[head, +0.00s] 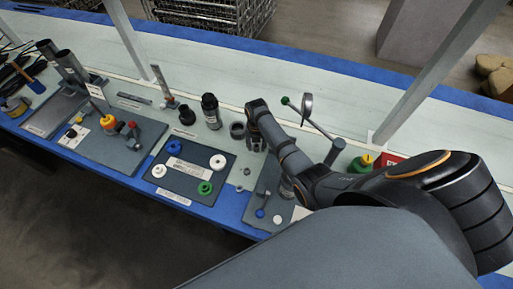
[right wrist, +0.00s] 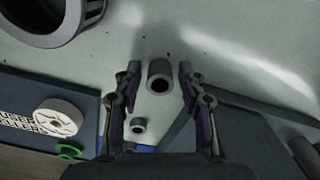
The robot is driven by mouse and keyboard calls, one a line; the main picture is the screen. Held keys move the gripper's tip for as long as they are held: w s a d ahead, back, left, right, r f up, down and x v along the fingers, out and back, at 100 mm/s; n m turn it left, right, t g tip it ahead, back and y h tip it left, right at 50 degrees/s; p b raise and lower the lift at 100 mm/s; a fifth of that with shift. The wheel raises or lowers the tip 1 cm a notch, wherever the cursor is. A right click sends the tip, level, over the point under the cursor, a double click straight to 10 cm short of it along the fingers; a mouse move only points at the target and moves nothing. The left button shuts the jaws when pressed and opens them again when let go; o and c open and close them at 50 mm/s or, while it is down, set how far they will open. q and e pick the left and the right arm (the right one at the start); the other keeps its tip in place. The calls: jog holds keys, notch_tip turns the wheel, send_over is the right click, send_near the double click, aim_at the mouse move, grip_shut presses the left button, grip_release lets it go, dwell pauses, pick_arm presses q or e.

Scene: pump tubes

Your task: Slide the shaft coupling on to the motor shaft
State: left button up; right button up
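A short grey hollow cylinder, which looks like the shaft coupling (right wrist: 160,77), stands on the pale bench in the right wrist view, its dark bore facing the camera. In the head view it appears as a small grey ring (head: 246,171) right of the dark mat. My right gripper (right wrist: 160,72) is open, with one finger on each side of the coupling in the picture and visible gaps to both. In the head view the right gripper (head: 254,142) hangs over the bench. I cannot make out the motor shaft. My left gripper is not in view.
A smaller grey ring (right wrist: 138,125) is close by. A large dark ring (right wrist: 60,15) stands at upper left. A dark mat (head: 172,187) at left holds white, blue and green round parts. A black bottle (head: 210,112) stands behind. A green-handled lever (head: 309,118) rises beside my right arm.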

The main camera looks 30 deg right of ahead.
grip_shut()
